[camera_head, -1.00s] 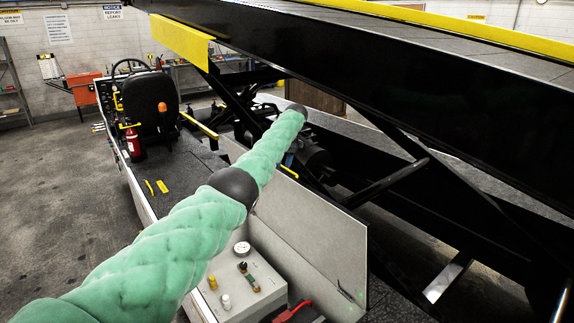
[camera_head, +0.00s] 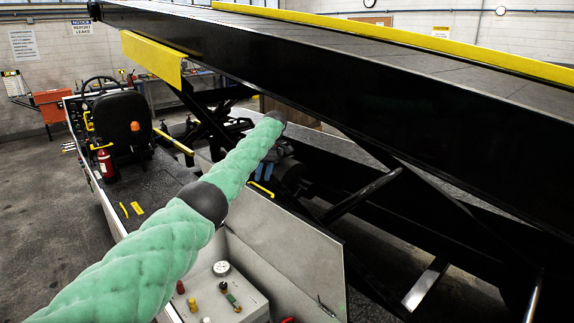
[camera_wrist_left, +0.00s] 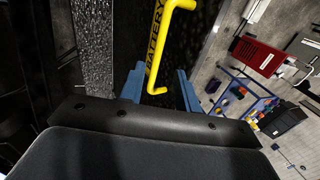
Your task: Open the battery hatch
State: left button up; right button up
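A yellow handle marked BATTERY (camera_wrist_left: 158,45) stands at the top centre of the left wrist view, beside a speckled grey edge. In the head view a small yellow handle (camera_head: 260,188) shows just below the end of my left arm. My left gripper (camera_wrist_left: 160,88) is open, with one blue finger on each side of the handle's lower end. I cannot tell whether either finger touches it. In the head view the gripper (camera_head: 264,170) is small and partly hidden by the wrist. The hatch's outline is not clear. My right gripper is out of view.
A raised grey panel (camera_head: 285,255) stands beside a box with a gauge and knobs (camera_head: 225,285). The black conveyor boom (camera_head: 380,110) runs overhead. A driver's seat (camera_head: 123,122) and a fire extinguisher (camera_head: 105,163) stand at left. Open floor (camera_head: 45,220) lies at far left.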

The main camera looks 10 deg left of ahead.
pick_arm(q)
jog(key=s+d+r, duration=0.3)
jog(key=d+r, duration=0.2)
jog(key=d, duration=0.4)
jog(key=shift+d+r, duration=0.15)
jog(key=shift+r, duration=0.2)
dwell(0.3)
